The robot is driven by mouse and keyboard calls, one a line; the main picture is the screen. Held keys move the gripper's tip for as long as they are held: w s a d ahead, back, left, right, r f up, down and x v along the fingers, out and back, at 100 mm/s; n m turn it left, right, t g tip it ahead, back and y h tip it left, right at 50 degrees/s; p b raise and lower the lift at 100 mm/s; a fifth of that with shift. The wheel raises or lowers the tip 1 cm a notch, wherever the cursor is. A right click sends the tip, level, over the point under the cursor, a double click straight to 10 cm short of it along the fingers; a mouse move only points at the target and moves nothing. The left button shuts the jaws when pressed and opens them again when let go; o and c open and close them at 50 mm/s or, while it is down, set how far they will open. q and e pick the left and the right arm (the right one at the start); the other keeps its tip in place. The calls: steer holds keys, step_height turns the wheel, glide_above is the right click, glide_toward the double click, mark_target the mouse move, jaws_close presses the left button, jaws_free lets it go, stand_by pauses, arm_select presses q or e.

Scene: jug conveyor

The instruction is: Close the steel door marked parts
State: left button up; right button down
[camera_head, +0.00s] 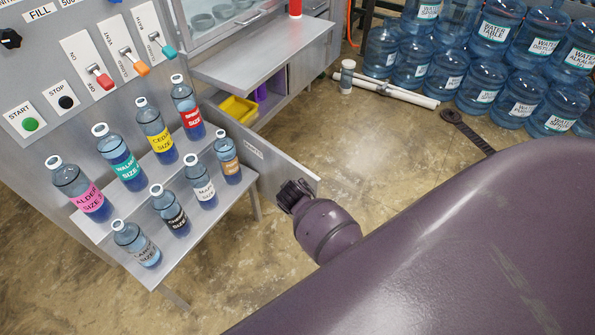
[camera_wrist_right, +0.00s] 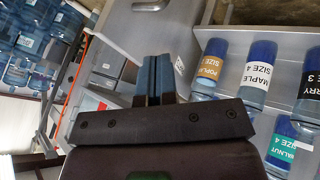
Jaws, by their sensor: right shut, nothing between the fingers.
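The steel door marked parts (camera_head: 274,163) stands open, swung out from the low cabinet beneath the steel counter (camera_head: 262,52). Its small label is near the top edge, and its free end points to the lower right. My right gripper (camera_head: 291,193) is at that free end, seen from above; I cannot tell whether it touches. In the right wrist view the gripper (camera_wrist_right: 154,78) has its fingers together with nothing between them, in front of the grey door panel (camera_wrist_right: 145,45). My left gripper is not in view.
The open cabinet holds a yellow bin (camera_head: 238,109) and purple items. A steel bench (camera_head: 190,243) with labelled bottles stands close left of the door. Large water jugs (camera_head: 490,65) fill the back right. White pipes (camera_head: 395,92) lie on the floor; the floor between is clear.

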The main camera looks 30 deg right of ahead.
steer(key=w+d+f+b, duration=0.1)
steer(key=d+f, duration=0.1)
steer(key=w+d+f+b, duration=0.1)
steer(key=w+d+f, duration=0.1)
steer(key=w+d+f+b, duration=0.1)
steer(key=d+f, duration=0.1)
steer(key=f, duration=0.1)
steer(key=shift+w+d, duration=0.2)
steer(key=shift+w, duration=0.2)
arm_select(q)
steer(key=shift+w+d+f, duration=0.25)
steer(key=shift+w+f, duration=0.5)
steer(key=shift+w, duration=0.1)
arm_select(e)
steer(key=shift+w+d, duration=0.15)
steer(key=shift+d, duration=0.2)
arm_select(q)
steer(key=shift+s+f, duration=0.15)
